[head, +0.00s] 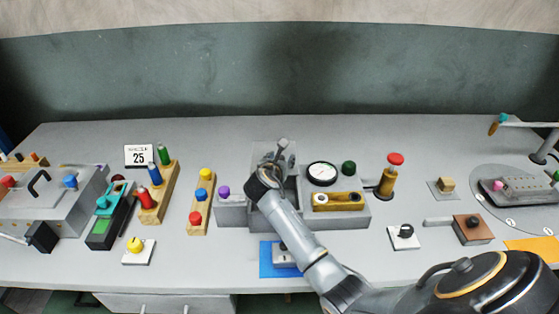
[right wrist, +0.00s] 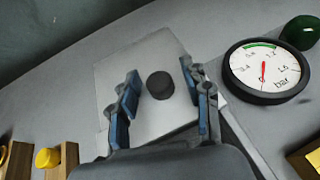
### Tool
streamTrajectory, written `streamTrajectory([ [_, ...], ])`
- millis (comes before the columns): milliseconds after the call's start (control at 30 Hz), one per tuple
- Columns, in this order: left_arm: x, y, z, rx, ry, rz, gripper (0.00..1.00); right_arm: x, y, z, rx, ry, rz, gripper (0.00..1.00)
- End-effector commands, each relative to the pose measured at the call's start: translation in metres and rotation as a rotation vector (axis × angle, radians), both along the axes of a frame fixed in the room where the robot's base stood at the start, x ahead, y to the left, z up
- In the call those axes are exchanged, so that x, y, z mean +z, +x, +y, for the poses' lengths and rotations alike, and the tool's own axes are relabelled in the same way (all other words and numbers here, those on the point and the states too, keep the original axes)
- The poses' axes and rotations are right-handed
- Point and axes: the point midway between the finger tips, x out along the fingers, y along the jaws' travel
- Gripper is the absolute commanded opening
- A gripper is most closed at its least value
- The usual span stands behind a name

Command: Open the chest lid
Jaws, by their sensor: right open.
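A light grey chest lid (head: 263,149) with a dark knob (right wrist: 160,85) shows at the middle of the table, behind my right wrist. In the head view it looks tilted up at the back of the grey chest (head: 293,196), with a dark recess in front of it. My right gripper (head: 275,165) is at the lid. In the right wrist view the gripper (right wrist: 162,75) is open, with one blue-padded finger on each side of the knob and gaps between. Whether the fingertips touch the lid cannot be told. My left gripper is not in view.
A pressure gauge (head: 322,173) and a green knob (head: 348,168) stand right of the lid. A purple knob (head: 223,192) and a wooden block with coloured pegs (head: 201,205) are left. A grey box with a black handle (head: 39,181) stands far left.

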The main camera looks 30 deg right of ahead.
Motion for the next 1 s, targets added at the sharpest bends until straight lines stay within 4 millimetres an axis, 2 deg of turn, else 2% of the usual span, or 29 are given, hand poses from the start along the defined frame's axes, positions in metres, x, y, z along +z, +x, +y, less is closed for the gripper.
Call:
streamTrajectory([
  [167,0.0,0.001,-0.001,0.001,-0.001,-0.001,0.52,0.005,-0.01,0.012,0.002,0.001,-0.001,0.48],
  [600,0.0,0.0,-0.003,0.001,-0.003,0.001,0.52,0.038,-0.064,0.068,0.002,0.001,-0.001,0.48],
  [767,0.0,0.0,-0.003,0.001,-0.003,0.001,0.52,0.044,-0.073,0.079,0.002,0.001,-0.001,0.48],
  [1000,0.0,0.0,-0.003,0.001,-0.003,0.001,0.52,0.045,-0.076,0.08,0.0,-0.001,0.001,0.48],
])
